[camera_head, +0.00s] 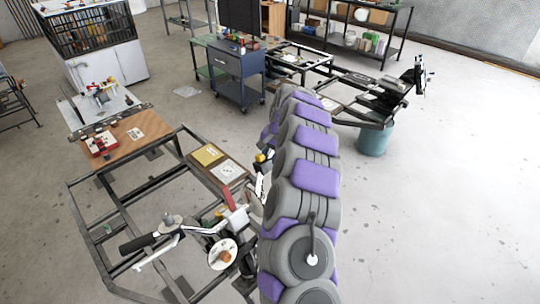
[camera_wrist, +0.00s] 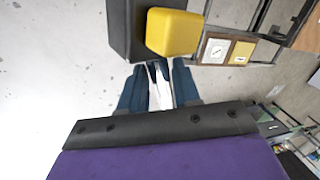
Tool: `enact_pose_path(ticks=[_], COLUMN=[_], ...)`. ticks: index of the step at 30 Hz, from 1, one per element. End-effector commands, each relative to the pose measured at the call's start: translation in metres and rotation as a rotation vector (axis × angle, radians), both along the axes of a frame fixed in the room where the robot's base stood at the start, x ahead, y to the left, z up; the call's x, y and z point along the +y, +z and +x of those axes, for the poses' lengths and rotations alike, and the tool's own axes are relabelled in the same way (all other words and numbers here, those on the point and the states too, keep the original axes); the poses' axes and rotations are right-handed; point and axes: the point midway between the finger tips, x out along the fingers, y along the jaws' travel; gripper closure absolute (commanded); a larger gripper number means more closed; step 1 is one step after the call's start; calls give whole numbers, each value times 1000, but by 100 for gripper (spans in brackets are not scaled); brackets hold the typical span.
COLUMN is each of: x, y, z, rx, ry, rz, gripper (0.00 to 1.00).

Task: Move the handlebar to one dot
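The black grip of what looks like a handlebar (camera_head: 138,243) lies at the lower left in the head view, on a dark metal frame, with a pale lever beside it. A white disc (camera_head: 222,254) with a brown knob sits to its right. I cannot make out which marks are the dots. My gripper (camera_wrist: 158,78) shows in the wrist view as two dark blue fingers with a pale strip between them. I cannot tell whether they press on it. A yellow block (camera_wrist: 173,33) and a black part lie just beyond the fingertips.
A board with a yellow plate (camera_head: 207,155) and a white plate sits on the frame left of my arm. A blue cart (camera_head: 238,72), a teal bin (camera_head: 375,139) and shelves stand farther back. The floor at right is clear.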

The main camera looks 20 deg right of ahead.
Motion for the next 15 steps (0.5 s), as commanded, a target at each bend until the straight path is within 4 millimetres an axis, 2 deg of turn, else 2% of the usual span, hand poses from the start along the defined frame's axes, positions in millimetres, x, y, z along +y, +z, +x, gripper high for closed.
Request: enact_pose_path(ticks=[1, 9, 15], x=[0, 0, 0], y=[0, 0, 0], z=[0, 0, 0], rx=[0, 0, 0], ry=[0, 0, 0], rz=[0, 0, 0], gripper=[74, 99, 100])
